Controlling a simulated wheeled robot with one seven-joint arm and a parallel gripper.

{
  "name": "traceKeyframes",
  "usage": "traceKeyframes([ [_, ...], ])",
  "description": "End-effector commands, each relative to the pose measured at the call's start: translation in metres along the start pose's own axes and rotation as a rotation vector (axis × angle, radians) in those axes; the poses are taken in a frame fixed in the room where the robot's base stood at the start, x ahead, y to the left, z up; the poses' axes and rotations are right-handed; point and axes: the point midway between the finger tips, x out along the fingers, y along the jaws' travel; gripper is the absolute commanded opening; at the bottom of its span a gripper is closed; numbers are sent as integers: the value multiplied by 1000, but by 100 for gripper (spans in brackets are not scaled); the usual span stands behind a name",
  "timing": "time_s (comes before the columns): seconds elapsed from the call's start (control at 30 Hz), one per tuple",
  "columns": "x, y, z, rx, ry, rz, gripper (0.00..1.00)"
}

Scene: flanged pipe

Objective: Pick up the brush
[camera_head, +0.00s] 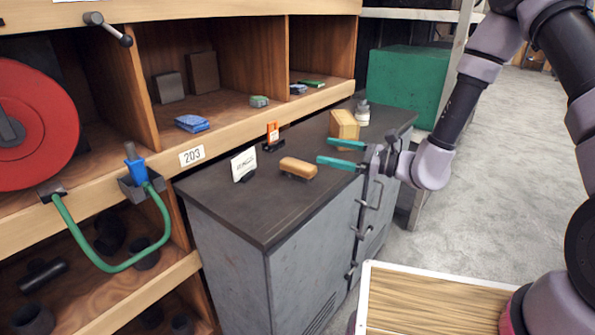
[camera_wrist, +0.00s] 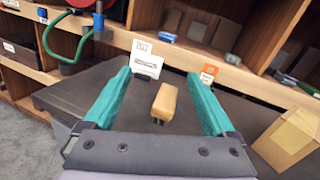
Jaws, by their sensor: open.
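The brush (camera_head: 298,169) has a tan wooden block back with dark bristles beneath. It lies on the dark top of a grey cabinet (camera_head: 250,220).
A white card in a stand (camera_head: 244,164) and an orange-and-black item (camera_head: 272,136) stand behind the brush. A tan block (camera_head: 344,127) and a white bottle (camera_head: 362,113) stand toward the back right. A wooden shelf (camera_head: 230,110) borders the cabinet. The front cabinet top is clear.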

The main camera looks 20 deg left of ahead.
Motion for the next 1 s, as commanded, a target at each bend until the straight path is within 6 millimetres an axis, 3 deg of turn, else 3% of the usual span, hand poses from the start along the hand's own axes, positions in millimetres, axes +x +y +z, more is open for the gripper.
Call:
traceKeyframes([
  [0.03, 3, 1, -20, 52, 5, -48, 90],
  [0.1, 6, 1, -42, 99, 14, -109, 90],
  [0.3, 9, 0, -74, 163, 37, -204, 90],
  [0.6, 51, -8, -80, 167, 39, -211, 90],
  [0.83, 68, -13, -83, 167, 39, -212, 90],
  [1.0, 92, -20, -89, 167, 37, -212, 90],
])
